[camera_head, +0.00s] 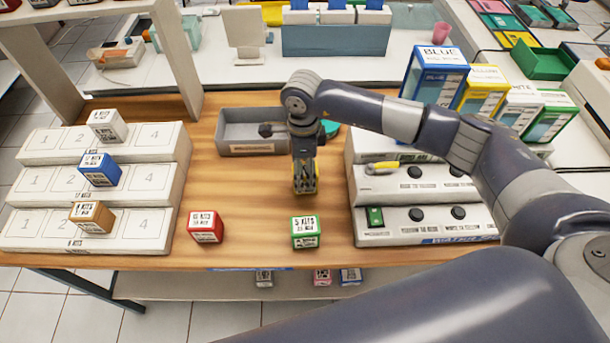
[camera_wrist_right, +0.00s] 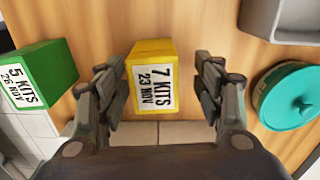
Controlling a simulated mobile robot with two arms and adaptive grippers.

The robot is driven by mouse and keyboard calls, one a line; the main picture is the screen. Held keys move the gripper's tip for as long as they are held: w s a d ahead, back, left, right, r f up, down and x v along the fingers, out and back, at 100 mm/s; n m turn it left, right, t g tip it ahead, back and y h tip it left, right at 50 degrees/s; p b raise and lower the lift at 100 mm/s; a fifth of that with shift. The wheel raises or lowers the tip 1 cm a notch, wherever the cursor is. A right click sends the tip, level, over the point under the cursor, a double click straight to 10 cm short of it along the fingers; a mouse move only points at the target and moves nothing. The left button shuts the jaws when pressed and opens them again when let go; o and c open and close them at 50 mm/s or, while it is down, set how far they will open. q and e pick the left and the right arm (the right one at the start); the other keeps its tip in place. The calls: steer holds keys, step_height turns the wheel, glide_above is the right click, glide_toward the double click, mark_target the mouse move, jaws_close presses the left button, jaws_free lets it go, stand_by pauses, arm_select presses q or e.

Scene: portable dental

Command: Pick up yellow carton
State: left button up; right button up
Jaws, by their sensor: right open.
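The yellow carton (camera_wrist_right: 153,50) lies between the two fingers of my right gripper in the right wrist view. Its white label reads "7 KITS 23 NOV". In the head view the carton is mostly hidden behind my right gripper (camera_head: 305,184), with only bits of yellow showing around the fingertips. The right gripper points down over the wooden table and is open. Gaps show between the carton and both fingers in the wrist view. My left gripper is not in view.
A green carton (camera_head: 305,232) stands close by, nearer the table's front edge, with a red carton (camera_head: 205,227) to its left. A grey tray (camera_head: 232,130) and a teal round container (camera_wrist_right: 300,97) are nearby. A white stepped rack (camera_head: 30,190) is at left; a control panel (camera_head: 435,190) is at right.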

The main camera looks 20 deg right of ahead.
mark_target(305, 180)
steer(key=f, duration=0.1)
steer(key=f+p, duration=0.1)
steer(key=f, duration=0.1)
steer(key=shift+s+d+f, duration=0.15)
steer(key=shift+s+f, duration=0.15)
steer(key=shift+s, duration=0.05)
steer(key=shift+f, duration=0.4)
steer(key=shift+c, duration=0.3)
steer(key=c, duration=1.1)
steer(key=shift+r, duration=0.1)
